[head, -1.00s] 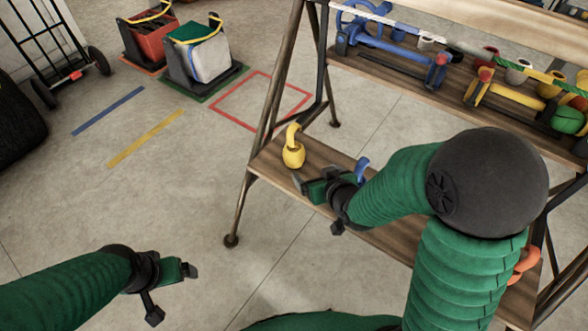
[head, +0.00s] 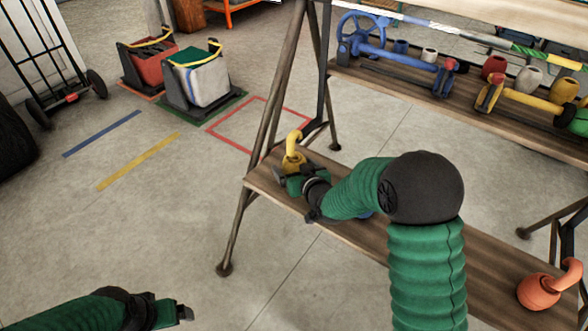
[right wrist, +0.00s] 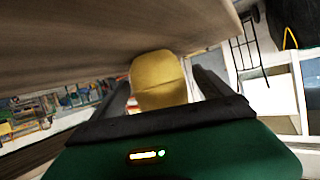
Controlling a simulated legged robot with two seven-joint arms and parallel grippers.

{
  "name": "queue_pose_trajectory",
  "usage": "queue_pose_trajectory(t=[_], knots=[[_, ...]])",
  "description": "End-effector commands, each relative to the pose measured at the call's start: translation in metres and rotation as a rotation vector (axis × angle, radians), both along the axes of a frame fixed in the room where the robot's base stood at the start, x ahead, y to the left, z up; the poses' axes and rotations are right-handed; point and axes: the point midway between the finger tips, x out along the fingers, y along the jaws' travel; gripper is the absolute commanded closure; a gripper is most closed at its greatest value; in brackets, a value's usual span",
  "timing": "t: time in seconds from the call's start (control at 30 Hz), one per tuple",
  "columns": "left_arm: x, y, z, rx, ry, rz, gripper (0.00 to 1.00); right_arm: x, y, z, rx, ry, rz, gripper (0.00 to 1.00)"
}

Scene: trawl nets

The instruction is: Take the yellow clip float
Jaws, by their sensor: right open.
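The yellow clip float (head: 293,150) stands on the left end of the lower wooden shelf, its hooked top pointing up. My right gripper (head: 286,177) is open right at the float, on its near side, and hides part of its lower body. In the right wrist view the yellow float (right wrist: 158,82) shows between the two dark fingers, with no clear grip on it. My left gripper (head: 184,315) is low at the bottom edge, away from the shelf; only part of it shows.
The lower shelf (head: 420,262) also carries an orange float (head: 540,290) at its right end and a blue item mostly hidden by my arm. The upper shelf holds a blue valve wheel (head: 362,35) and several pots. Two bins (head: 194,80) stand on the floor at the back left.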

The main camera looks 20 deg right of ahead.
Motion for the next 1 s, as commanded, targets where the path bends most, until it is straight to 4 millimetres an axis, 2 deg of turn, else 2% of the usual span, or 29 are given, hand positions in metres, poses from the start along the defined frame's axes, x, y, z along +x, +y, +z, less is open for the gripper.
queue_pose_trajectory(t=[0.03, 0.17, 0.4, 0.9, 1.0], knots=[[0.0, 0.0, -0.014, 0.0, 0.001, 0.0, 0.11, 0.009, 0.001, -0.012, 0.0, -0.001, 0.001, 0.11], [0.0, 0.0, -0.018, 0.0, 0.001, 0.0, 0.11, 0.026, 0.002, -0.015, 0.0, 0.0, 0.001, 0.11], [0.0, 0.0, -0.017, 0.0, 0.0, 0.0, 0.11, 0.029, 0.002, -0.013, 0.0, 0.001, 0.0, 0.11], [0.0, 0.0, -0.017, 0.0, 0.001, 0.0, 0.11, 0.028, 0.002, -0.013, 0.0, 0.0, 0.0, 0.76], [0.0, 0.0, -0.017, 0.0, 0.001, 0.0, 0.11, 0.028, 0.002, -0.013, 0.0, 0.0, 0.0, 0.79]])
